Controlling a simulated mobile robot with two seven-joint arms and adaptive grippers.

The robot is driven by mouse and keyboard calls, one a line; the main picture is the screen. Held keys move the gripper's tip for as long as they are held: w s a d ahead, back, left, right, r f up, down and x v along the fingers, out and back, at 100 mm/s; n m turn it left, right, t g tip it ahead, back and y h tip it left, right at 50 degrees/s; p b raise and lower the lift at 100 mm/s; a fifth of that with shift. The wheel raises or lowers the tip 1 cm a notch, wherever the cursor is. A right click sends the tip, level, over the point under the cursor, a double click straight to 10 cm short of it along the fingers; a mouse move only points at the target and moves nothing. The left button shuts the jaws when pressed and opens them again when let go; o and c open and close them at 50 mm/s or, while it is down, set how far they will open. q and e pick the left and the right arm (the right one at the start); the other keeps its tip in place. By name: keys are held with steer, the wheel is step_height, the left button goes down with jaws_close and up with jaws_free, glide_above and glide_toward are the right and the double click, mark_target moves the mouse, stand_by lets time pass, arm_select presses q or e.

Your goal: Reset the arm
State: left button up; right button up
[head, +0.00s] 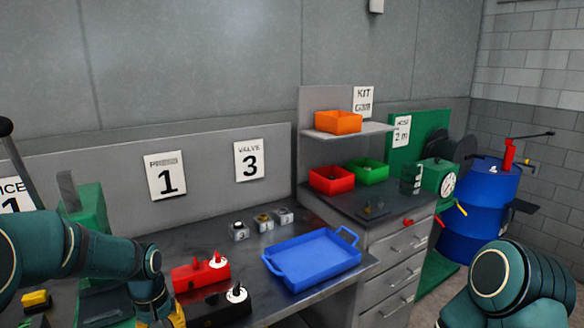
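My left arm (90,245) comes in from the left edge and bends down at the wrist. It passes in front of a green press-like machine on the left. A yellow part of my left gripper (177,316) shows at the bottom edge, beside the red fixture; its fingers are cut off, so I cannot see whether it is open or shut. My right arm (515,285) shows only as a dark teal link at the bottom right; its gripper is out of the picture.
A blue tray (312,262) and a red fixture (201,276) lie on the dark bench. Several small grey blocks stand behind them. Orange (338,122), red (332,180) and green (367,172) bins sit at the shelf unit. A blue drum (482,210) stands right.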

arm_select(q)
steer(key=d+f+m+h, duration=0.1)
steer(key=d+f, duration=0.4)
steer(key=f, duration=0.5)
steer(key=s+d+f+m+t+h+b, duration=0.1)
steer(key=s+d+f+h+b, duration=0.1)
steer(key=s+d+f, duration=1.1)
step_height(320, 180, down, 2)
steer(key=shift+s+f+m+t+b, duration=0.1)
steer(key=shift+s+m+t+b, duration=0.2)
steer(key=shift+s+m+b, duration=0.25)
arm_select(e)
steer(key=f, duration=0.3)
steer(key=shift+w+a+f, duration=0.1)
steer(key=shift+w+f, duration=0.15)
steer(key=shift+f, duration=0.15)
arm_select(q)
steer(key=shift+s, duration=0.1)
steer(key=shift+a, duration=0.1)
